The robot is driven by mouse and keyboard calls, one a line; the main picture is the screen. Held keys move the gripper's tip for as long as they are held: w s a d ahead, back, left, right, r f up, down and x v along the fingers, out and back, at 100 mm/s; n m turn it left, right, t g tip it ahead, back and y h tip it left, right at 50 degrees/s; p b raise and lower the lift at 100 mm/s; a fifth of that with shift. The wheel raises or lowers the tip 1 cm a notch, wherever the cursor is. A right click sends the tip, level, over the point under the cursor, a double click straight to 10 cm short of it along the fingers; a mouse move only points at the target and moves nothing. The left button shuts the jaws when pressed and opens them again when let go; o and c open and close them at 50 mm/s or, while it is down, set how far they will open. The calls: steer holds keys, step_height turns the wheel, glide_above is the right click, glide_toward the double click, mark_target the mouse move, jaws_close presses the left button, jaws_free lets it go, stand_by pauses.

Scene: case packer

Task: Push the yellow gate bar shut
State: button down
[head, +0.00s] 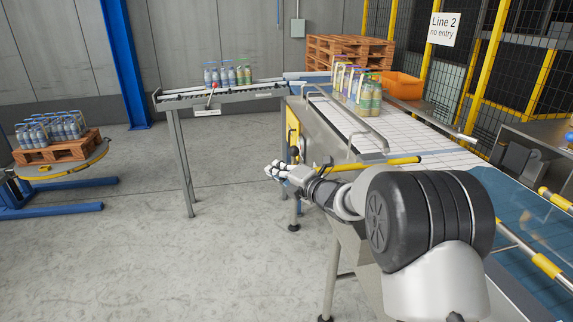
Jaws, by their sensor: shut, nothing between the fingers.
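My gripper (274,171) is shut and empty, pointing left, just off the conveyor's left side. I cannot tell whether my gripper or wrist touches the bar. My own arm hides part of the conveyor below the bar.
A side conveyor (222,92) holds more bottles. A pallet of bottles (57,150) stands far left. Yellow-framed fencing (488,65) lines the right. The floor (150,240) at left is clear.

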steer(key=w+d, duration=0.1)
steer(key=w+d+r, duration=0.1)
steer(key=shift+w+d+r, duration=0.1)
steer(key=shift+w+d, duration=0.15)
steer(key=shift+w, duration=0.05)
stand_by(0.3)
steer(key=w+d+p, duration=0.1)
steer(key=d, duration=0.5)
steer(key=w+d+p, duration=0.1)
steer(key=w+d, duration=0.1)
steer(key=d, duration=0.4)
steer(key=w+d+p, duration=0.1)
steer(key=w+d, duration=0.1)
steer(key=d, duration=0.4)
steer(key=shift+w, duration=0.15)
steer(key=shift+d, duration=0.1)
